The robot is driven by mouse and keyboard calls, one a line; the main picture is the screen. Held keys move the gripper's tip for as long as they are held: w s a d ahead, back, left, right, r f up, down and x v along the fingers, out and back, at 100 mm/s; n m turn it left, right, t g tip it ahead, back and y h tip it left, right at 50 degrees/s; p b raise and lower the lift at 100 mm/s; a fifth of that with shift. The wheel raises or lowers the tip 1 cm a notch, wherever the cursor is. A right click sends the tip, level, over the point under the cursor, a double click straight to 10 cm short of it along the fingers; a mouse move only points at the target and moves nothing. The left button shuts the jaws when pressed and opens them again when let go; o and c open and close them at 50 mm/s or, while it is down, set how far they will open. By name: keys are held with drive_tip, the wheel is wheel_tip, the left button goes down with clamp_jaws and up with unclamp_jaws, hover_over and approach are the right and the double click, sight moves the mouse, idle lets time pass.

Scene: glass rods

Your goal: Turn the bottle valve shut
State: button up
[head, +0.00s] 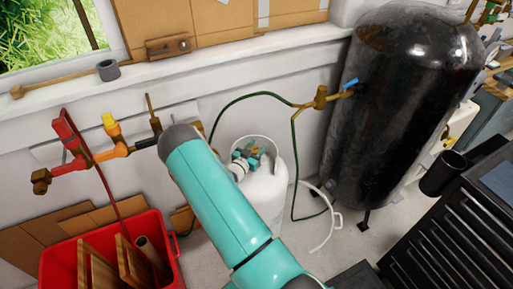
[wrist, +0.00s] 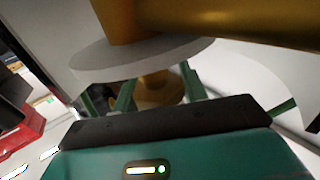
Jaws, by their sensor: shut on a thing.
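The white gas bottle (head: 268,190) stands on the floor in the middle of the head view, partly behind my teal arm. Its valve, with small green and brass parts (head: 255,152), is at the top inside the white collar. My gripper (head: 244,160) is at this valve, small and partly hidden by my arm. In the wrist view, its teal body and black edge fill the bottom. Beyond them are a grey disc (wrist: 140,60), a brass part (wrist: 158,90) under it, and green bars on both sides. My gripper is shut on the valve; its fingertips are not clearly seen.
A dark green hose (head: 228,104) runs from near the bottle to a brass fitting (head: 320,97) on the big black tank (head: 405,90). Red and orange pipework (head: 75,150) is on the left wall. A red bin (head: 60,262) and a black drawer cabinet (head: 450,235) flank the floor.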

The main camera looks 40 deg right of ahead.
drive_tip(key=o, duration=1)
drive_tip(key=shift+r, duration=0.3)
wheel_tip(320, 180, up, 2)
drive_tip(key=shift+r, duration=0.2)
drive_tip(key=s+a+r, duration=0.8)
drive_tip(key=s+r, duration=0.2)
drive_tip(key=s, duration=0.1)
drive_tip(key=shift+s, duration=0.2)
